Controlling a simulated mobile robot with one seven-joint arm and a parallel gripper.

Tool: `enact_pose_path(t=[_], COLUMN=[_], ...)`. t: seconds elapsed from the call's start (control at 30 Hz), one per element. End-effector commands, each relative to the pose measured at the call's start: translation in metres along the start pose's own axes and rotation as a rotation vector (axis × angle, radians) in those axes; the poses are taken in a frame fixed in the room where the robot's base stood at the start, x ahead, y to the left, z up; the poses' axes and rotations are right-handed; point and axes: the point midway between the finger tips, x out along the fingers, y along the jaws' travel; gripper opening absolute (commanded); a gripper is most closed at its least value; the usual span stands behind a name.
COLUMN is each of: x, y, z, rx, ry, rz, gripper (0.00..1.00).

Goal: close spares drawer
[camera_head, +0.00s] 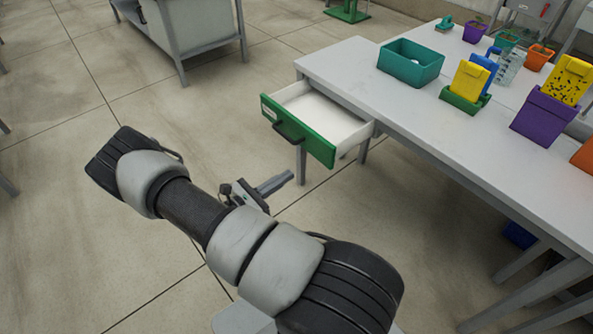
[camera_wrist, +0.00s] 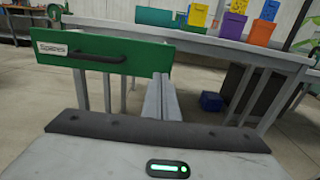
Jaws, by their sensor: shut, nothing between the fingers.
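The spares drawer (camera_head: 305,139) has a green front with a dark bar handle (camera_head: 288,133) and a white inside. It is pulled out from the left end of the grey table and looks empty. In the wrist view its green front (camera_wrist: 150,55) carries a "Spares" label (camera_wrist: 51,48) and the dark handle (camera_wrist: 97,58). My gripper (camera_head: 289,177) is shut and empty, in front of the drawer and lower, apart from it in the head view. In the wrist view the shut fingers (camera_wrist: 161,86) point toward the lower right part of the drawer front; contact cannot be told.
The grey table (camera_head: 362,62) holds a teal bin (camera_head: 411,63), a purple pot (camera_head: 545,116) and yellow packets (camera_head: 469,80). Table legs stand below and right of the drawer. A blue crate (camera_wrist: 211,101) lies under the table. The floor left of the drawer is clear.

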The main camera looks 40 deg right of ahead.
Motion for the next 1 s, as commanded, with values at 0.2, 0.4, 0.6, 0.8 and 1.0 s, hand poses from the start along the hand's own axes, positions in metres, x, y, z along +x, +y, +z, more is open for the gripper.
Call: enact_pose_path(t=[0.2, 0.4, 0.6, 0.8, 1.0], x=[0.045, 0.087, 0.116, 0.128, 0.128], y=[-0.002, -0.003, -0.002, -0.002, -0.002], z=[0.0, 0.0, 0.0, 0.001, 0.001], rx=[-0.001, 0.001, 0.001, 0.002, 0.001], ry=[0.0, 0.0, 0.002, 0.001, 0.002], rz=[-0.007, -0.007, -0.006, -0.005, -0.004], gripper=[0.0, 0.0, 0.0, 0.0, 0.0])
